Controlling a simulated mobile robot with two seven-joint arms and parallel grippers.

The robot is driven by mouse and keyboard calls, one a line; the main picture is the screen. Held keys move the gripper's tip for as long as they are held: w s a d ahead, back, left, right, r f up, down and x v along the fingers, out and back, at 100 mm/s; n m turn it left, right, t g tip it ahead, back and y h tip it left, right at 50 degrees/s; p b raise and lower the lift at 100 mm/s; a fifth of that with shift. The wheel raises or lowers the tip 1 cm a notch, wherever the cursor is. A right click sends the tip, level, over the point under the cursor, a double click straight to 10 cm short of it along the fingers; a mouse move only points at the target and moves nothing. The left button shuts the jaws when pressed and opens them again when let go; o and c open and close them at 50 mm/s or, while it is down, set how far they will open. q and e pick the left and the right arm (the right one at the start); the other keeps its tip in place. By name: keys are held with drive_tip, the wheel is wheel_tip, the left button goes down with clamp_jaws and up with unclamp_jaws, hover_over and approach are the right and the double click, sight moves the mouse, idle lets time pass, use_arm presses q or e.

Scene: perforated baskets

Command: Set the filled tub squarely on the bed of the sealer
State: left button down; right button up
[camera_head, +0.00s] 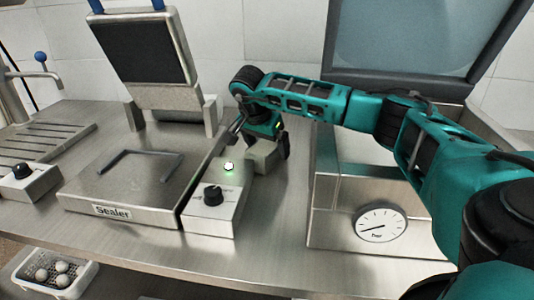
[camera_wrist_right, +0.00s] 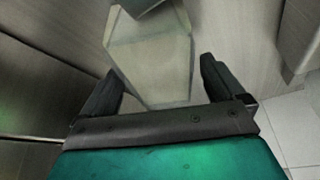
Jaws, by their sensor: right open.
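The sealer (camera_head: 120,205) stands left of centre with its lid (camera_head: 143,47) raised. Its flat metal bed carries a dark bracket (camera_head: 140,156) and no tub. A pale grey tub (camera_head: 262,157) stands on the counter to the right of the sealer, behind its control box. In the right wrist view the tub (camera_wrist_right: 150,60) looks pale and translucent; its contents cannot be made out. My right gripper (camera_head: 264,141) is at the tub, with its open fingers (camera_wrist_right: 160,82) on either side of it. My left gripper is out of view.
A control box (camera_head: 215,212) with a knob and a green-lit button sits against the sealer's right side. A large metal machine with a dial (camera_head: 381,224) stands at right. A slatted tray (camera_head: 45,141) is at left. A perforated basket (camera_head: 52,275) with white balls sits below the counter.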

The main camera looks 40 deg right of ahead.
drive_tip(key=shift+f, duration=0.25)
idle(0.6)
drive_tip(key=shift+c, duration=0.2)
drive_tip(key=shift+r, duration=0.1)
drive_tip(key=c, duration=1.3)
